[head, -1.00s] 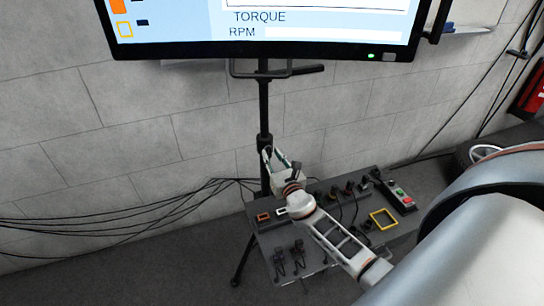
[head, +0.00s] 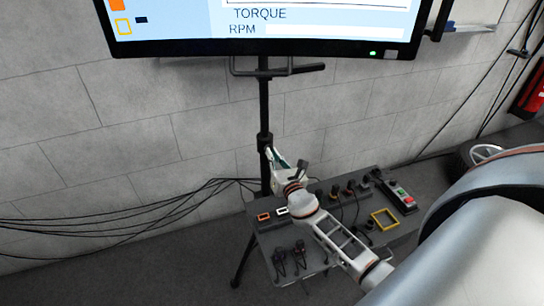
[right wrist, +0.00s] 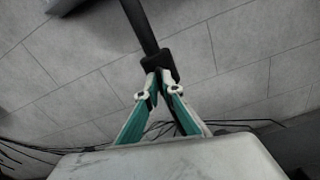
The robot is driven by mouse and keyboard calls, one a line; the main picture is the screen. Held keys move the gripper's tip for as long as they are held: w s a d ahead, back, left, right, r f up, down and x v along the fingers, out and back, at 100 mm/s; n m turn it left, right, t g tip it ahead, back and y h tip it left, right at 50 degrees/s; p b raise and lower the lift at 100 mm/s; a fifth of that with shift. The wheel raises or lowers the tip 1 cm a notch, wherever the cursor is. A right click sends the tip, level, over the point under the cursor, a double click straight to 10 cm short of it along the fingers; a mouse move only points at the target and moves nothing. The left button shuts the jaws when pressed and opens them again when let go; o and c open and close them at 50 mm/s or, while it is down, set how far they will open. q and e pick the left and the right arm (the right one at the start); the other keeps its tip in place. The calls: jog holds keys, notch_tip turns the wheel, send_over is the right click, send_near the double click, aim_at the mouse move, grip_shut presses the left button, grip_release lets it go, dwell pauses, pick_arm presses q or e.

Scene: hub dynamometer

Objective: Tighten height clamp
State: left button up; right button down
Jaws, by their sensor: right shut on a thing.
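The height clamp (head: 264,141) is a dark collar on the black stand pole (head: 263,105) below the monitor. In the right wrist view the clamp (right wrist: 160,64) is a dark block on the pole. My right gripper (head: 269,152) reaches the pole at the clamp from the lower right. In the right wrist view its two green-lined fingers (right wrist: 160,88) come together at the underside of the clamp. They are shut on a part of the clamp, probably its knob, which the fingertips mostly hide. My left gripper is not in view.
The monitor (head: 262,50) hangs on the stand above the clamp. A grey control bench (head: 345,238) with connectors, a yellow frame (head: 384,219) and a button box (head: 403,197) lies under my right arm. Black cables (head: 120,222) run along the wall at left.

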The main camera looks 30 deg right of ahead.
jog(key=shift+d+f+m+b, duration=0.1)
jog(key=shift+m+b, duration=0.45)
jog(key=shift+m, duration=3.4)
jog(key=shift+d+f+m+b, duration=0.1)
jog(key=shift+m+b, duration=0.45)
jog(key=shift+m, duration=3.4)
jog(key=c, duration=2.2)
grip_release()
jog(key=v, duration=1.2)
